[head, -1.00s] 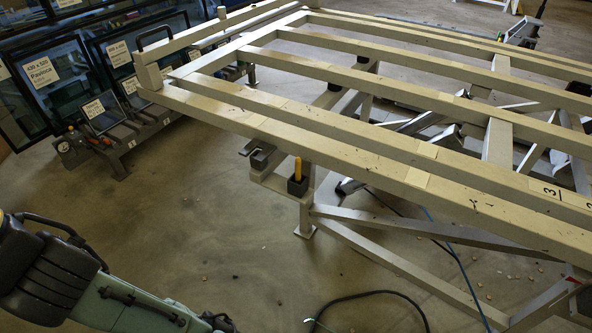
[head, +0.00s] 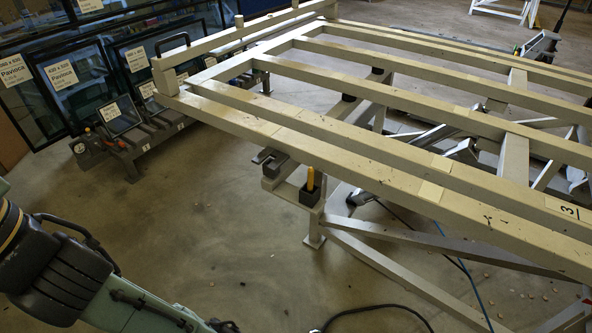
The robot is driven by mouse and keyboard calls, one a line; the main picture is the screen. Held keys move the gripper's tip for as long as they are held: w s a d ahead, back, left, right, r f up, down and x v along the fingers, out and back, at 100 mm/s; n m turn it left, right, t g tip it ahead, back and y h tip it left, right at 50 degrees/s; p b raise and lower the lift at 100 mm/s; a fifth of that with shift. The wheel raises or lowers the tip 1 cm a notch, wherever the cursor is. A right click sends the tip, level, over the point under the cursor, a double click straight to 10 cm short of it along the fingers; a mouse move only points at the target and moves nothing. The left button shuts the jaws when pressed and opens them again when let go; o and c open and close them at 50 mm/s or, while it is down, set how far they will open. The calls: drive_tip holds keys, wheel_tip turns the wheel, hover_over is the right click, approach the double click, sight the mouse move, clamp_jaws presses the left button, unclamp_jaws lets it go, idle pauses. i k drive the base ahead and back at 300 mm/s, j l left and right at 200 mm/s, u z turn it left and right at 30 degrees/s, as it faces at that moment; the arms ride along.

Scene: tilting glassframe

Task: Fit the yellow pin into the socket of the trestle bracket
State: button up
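The yellow pin (head: 311,180) stands upright in a small dark block (head: 309,196) on the trestle's corner, below the front rail. A grey bracket (head: 268,157) with a hooked or notched plate sits just left of it under the rail; its socket cannot be made out clearly. The trestle (head: 400,178) is a large beige slatted frame. My arm shows at the lower left, well apart from the pin. My gripper is out of the picture.
Glass panes with labels (head: 62,75) stand in a rack at the back left. A dark cable (head: 375,306) lies on the floor at the front, and a blue hose (head: 470,280) hangs at the right. The floor left of the trestle is mostly clear.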

sight(274, 183)
drive_tip(key=i+l+u, duration=0.2)
drive_tip(key=l, duration=0.15)
drive_tip(key=i+l+u, duration=0.2)
drive_tip(key=l, duration=0.15)
drive_tip(key=i+l+u, duration=0.2)
drive_tip(key=l, duration=0.15)
drive_tip(key=l+u, duration=0.2)
drive_tip(key=l, duration=0.2)
